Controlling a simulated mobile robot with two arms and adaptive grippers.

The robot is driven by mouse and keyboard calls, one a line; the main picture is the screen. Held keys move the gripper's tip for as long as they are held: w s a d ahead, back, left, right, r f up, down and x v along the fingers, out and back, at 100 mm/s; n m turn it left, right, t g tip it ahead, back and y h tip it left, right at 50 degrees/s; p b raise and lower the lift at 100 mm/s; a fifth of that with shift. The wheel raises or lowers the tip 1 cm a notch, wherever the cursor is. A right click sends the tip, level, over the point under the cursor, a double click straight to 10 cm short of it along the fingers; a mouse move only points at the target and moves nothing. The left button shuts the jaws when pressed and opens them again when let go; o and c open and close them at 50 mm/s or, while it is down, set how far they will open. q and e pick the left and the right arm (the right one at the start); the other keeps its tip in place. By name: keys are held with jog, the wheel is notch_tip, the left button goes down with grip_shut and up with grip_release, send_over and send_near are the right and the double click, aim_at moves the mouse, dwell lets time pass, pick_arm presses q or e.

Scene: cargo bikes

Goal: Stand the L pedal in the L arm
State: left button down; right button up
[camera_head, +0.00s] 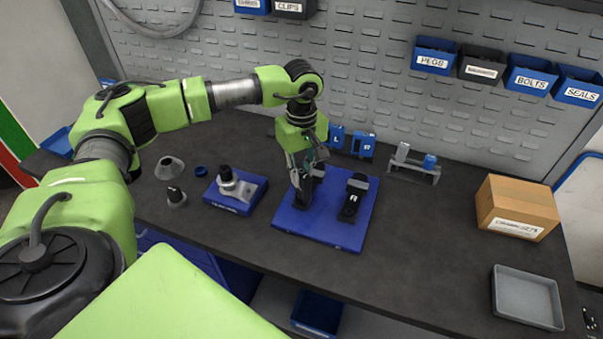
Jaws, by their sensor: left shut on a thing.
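A blue plate (325,225) lies on the dark bench. On it stand a black part marked R (352,199) with a grey top and, to its left, a dark upright part (303,192), which looks like the L arm. My left gripper (304,170) points down over this left part, its fingers close together. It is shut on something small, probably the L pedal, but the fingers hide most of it. I cannot tell whether the held thing touches the L arm. My right gripper is not in view.
Blue holders marked L (337,138) and R (364,146) stand behind the plate. A small rack (413,172) is to their right. A blue block with a metal fixture (235,190) is left. A cardboard box (516,207) and grey tray (527,297) are right.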

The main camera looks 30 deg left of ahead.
pick_arm(q)
jog(key=c, duration=1.9)
grip_release()
notch_tip(320, 180, up, 12)
